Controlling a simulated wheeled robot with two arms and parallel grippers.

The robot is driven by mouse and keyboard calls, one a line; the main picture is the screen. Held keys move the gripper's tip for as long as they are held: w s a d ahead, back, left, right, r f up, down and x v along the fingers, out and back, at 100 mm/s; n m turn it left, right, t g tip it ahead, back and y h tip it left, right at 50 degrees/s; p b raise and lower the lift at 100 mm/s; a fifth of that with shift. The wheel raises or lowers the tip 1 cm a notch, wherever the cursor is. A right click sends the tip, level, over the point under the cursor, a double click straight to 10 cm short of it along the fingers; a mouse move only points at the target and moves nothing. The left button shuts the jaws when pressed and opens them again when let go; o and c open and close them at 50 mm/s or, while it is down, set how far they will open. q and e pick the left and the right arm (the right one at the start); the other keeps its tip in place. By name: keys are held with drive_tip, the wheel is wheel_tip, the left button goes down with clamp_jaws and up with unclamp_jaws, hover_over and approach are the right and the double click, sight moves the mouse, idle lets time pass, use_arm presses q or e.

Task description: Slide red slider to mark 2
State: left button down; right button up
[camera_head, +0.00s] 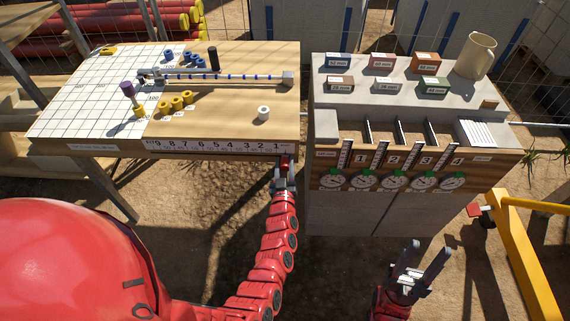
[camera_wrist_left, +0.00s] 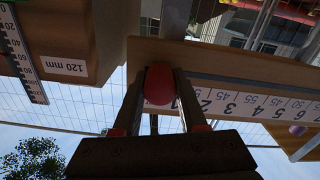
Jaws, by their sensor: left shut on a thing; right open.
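The ruler strip (camera_head: 215,147) runs along the front edge of the left wooden table, its numbers falling from 9 at left to 1 at right. My left gripper (camera_head: 286,164) is at the right end of this strip, right of the 1. In the left wrist view, the round red slider knob (camera_wrist_left: 160,85) sits between the two fingers of my left gripper (camera_wrist_left: 160,92), which are shut on it. There it stands beside the 1, on the side away from the 2 and 3. My right gripper (camera_head: 422,262) is open and empty, low in the head view.
The table (camera_head: 225,110) carries yellow and blue rings, a white ring (camera_head: 263,113), a beaded rod and a black cylinder (camera_head: 213,57). A grey cabinet (camera_head: 345,210) with dials, small boxes and a beige mug (camera_head: 475,55) stands close on the right. A yellow frame (camera_head: 530,260) is at far right.

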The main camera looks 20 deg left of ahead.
sight(262, 155)
use_arm(q)
drive_tip(key=a+b, duration=0.1)
drive_tip(key=a, duration=0.1)
drive_tip(key=s+a+b, duration=0.1)
drive_tip(key=a, duration=0.1)
drive_tip(key=s+a+b, duration=0.1)
drive_tip(key=a, duration=0.2)
drive_tip(key=shift+f, duration=0.15)
drive_tip(key=shift+s+a+r, duration=0.1)
drive_tip(key=shift+a+r, duration=0.1)
drive_tip(key=shift+a, duration=0.2)
drive_tip(key=shift+c, duration=2.3)
unclamp_jaws()
drive_tip(key=shift+s+d, duration=0.1)
drive_tip(key=shift+s, duration=0.05)
drive_tip(key=shift+s+d+f, duration=0.1)
drive_tip(key=shift+s, duration=0.2)
drive_tip(key=b+v, duration=0.2)
drive_tip(key=v, duration=1.4)
drive_tip(key=shift+s, duration=0.25)
